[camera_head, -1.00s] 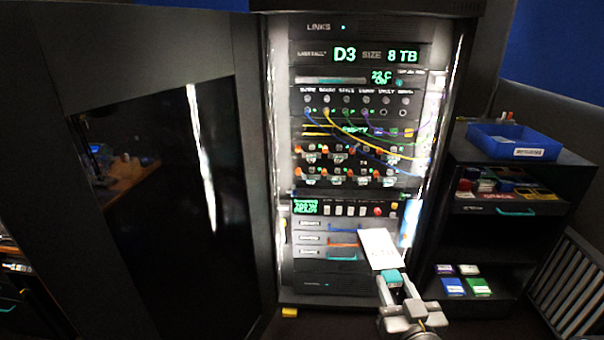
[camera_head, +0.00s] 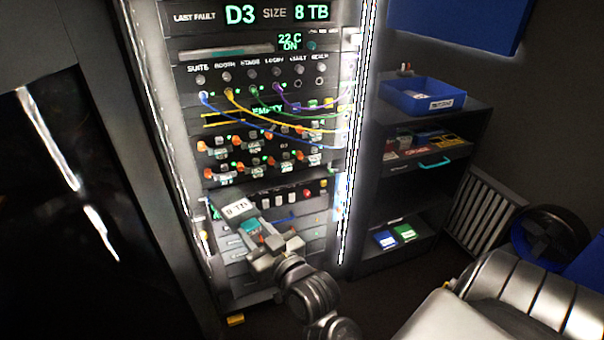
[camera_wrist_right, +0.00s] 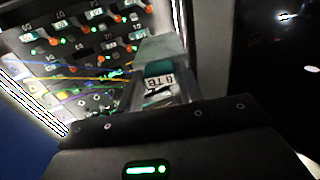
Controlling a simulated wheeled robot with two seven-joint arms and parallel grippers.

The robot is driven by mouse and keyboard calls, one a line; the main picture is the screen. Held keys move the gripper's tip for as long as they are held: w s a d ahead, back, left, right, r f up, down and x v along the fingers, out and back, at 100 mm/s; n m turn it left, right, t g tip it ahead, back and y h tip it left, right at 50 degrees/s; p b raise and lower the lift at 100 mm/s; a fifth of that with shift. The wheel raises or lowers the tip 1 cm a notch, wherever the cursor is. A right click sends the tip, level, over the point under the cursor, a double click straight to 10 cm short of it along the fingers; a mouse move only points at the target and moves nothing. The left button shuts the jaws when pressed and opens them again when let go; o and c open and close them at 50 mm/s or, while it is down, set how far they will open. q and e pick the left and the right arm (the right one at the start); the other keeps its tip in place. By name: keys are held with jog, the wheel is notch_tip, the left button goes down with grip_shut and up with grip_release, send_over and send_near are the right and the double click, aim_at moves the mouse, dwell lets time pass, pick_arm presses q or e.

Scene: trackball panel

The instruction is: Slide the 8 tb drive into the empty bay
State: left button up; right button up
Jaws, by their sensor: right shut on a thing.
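The 8 TB drive (camera_head: 237,210), a pale block with a printed "8 TB" label, is in front of the rack's lower part in the head view. My right gripper (camera_head: 262,238) is shut on its teal end. The drive also shows in the right wrist view (camera_wrist_right: 158,82), with its label upside down. The drive bays (camera_head: 245,155) form two rows with orange latches, above and apart from the drive. A display at the top of the rack (camera_head: 275,14) reads "LAST FAULT D3 SIZE 8 TB". My left gripper is not in view.
Blue, yellow, green and purple cables (camera_head: 270,125) hang across the rack just above the bays. A dark shelf unit (camera_head: 440,165) with a blue bin (camera_head: 425,97) stands to the right. A dark glossy panel (camera_head: 60,200) is at the left.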

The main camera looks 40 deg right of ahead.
pick_arm(q)
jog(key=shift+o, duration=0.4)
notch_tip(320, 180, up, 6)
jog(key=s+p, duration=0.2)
jog(key=p, duration=0.3)
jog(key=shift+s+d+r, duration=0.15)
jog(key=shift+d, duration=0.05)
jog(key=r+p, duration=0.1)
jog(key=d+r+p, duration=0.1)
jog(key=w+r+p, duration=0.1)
jog(key=p, duration=0.1)
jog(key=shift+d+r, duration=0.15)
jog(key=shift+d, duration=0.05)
pick_arm(e)
jog(key=w+d+m+h, duration=0.1)
jog(key=w+d+h, duration=0.1)
jog(key=d, duration=0.8)
jog(key=w+d+r+m+g+h, duration=0.1)
jog(key=w+d+m+h, duration=0.1)
jog(key=d, duration=0.8)
jog(key=shift+w+d+m+h, duration=0.35)
jog(key=shift+w+h, duration=0.35)
jog(key=shift+w, duration=0.4)
pick_arm(q)
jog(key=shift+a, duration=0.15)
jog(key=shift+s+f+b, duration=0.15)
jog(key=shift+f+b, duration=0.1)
jog(key=shift+b, duration=0.05)
pick_arm(e)
jog(key=shift+x, duration=2.8)
